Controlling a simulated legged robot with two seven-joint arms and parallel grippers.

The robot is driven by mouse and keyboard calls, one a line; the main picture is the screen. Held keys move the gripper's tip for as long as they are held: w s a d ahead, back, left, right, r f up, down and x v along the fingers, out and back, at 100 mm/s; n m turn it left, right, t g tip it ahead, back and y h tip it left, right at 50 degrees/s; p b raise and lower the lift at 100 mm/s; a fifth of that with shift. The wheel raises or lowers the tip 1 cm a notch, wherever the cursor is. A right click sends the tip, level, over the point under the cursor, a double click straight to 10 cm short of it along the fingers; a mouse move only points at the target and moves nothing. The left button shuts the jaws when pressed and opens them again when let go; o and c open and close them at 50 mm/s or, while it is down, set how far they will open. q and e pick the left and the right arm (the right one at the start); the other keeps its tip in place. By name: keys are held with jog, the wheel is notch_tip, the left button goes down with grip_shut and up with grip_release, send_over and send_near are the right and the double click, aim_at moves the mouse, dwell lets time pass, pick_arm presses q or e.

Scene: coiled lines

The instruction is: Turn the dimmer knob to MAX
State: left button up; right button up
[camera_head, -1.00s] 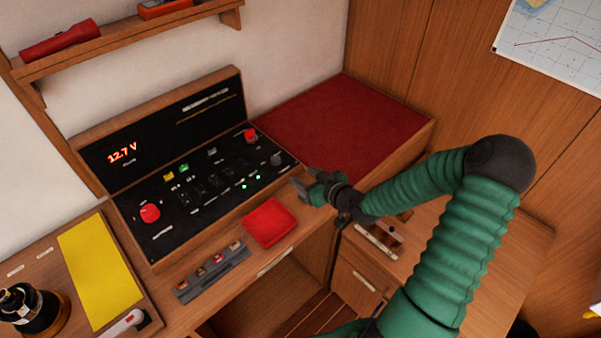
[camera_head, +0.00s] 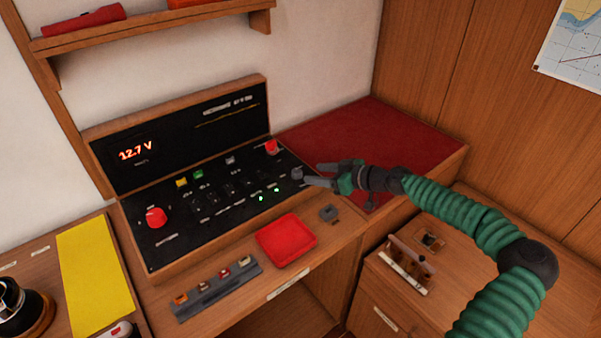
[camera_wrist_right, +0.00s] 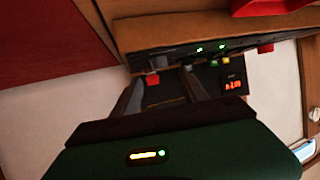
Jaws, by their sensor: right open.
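The dimmer knob looks to be the small dark grey knob (camera_head: 296,173) at the right end of the black panel (camera_head: 180,233). Its markings are too small to read. My right gripper (camera_head: 314,174) is open, just to the right of this knob, with its fingers pointing left toward it. I cannot tell whether a finger touches it. In the right wrist view, the two fingers (camera_wrist_right: 163,92) are spread, with a grey knob (camera_wrist_right: 158,63) between and beyond them. My left gripper is not in view.
Red knobs stand at the panel's left (camera_head: 156,217) and back right (camera_head: 271,147). A red tray (camera_head: 286,240) and a grey strip with small pieces (camera_head: 217,290) lie in front. A red cushioned surface (camera_head: 375,140) is behind my right gripper. A shelf (camera_head: 150,28) hangs above.

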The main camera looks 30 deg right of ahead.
aim_at(299, 172)
jog(key=x, duration=0.7)
jog(key=shift+w+f, duration=0.1)
grip_shut()
